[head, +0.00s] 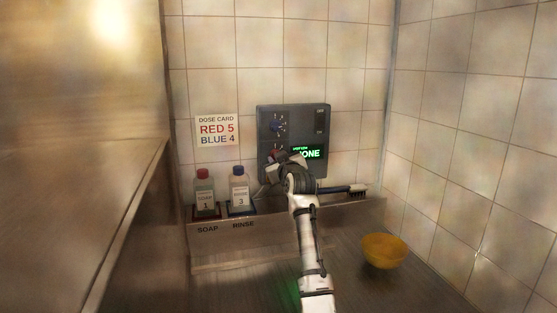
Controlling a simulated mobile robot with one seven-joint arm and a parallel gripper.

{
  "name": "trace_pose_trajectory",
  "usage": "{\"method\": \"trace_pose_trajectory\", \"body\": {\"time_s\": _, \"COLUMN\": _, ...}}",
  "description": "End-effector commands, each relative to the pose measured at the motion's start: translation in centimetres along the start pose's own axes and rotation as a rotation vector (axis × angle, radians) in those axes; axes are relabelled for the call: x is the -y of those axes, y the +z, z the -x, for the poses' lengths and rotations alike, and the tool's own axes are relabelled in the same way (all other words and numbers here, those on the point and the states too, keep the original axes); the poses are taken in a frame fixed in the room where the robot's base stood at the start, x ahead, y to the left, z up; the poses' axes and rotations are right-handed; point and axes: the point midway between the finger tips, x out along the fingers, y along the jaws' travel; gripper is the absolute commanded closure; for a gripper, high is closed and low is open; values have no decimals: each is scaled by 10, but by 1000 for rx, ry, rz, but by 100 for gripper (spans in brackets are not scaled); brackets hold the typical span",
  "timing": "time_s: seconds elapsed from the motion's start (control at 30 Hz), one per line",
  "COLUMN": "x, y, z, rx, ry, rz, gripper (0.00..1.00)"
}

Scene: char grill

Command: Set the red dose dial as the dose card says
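The dose card (217,130) on the tiled back wall reads "RED 5" and "BLUE 4". The dark dispenser panel (292,112) to its right carries a blue dial (277,127) on its upper left. A green lit display (307,153) on the panel shows letters ending in "ONE", partly covered by my arm. My gripper (272,162) is up against the lower left of the panel, below the blue dial. A small reddish patch shows at the gripper, probably part of the red dial, which is otherwise hidden. The fingers are too small and covered to tell open from shut.
A red-capped bottle (204,192) marked 1 stands above "SOAP", and a blue-capped bottle (239,188) marked 3 above "RINSE". A brush (345,190) lies on the ledge right of my arm. A yellow bowl (384,251) sits on the metal counter (350,285) at right.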

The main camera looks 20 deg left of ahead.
Motion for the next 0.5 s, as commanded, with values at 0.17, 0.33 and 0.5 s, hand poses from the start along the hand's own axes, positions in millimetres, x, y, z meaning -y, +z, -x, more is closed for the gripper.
{"method": "trace_pose_trajectory", "body": {"time_s": 0.17, "x": -1, "y": -3, "z": 0, "rx": -5, "ry": 2, "rz": -14, "gripper": 93}}
{"method": "trace_pose_trajectory", "body": {"time_s": 0.33, "x": -1, "y": -3, "z": 0, "rx": -5, "ry": 2, "rz": -14, "gripper": 93}}
{"method": "trace_pose_trajectory", "body": {"time_s": 0.5, "x": -1, "y": -3, "z": 0, "rx": -5, "ry": 2, "rz": -14, "gripper": 67}}
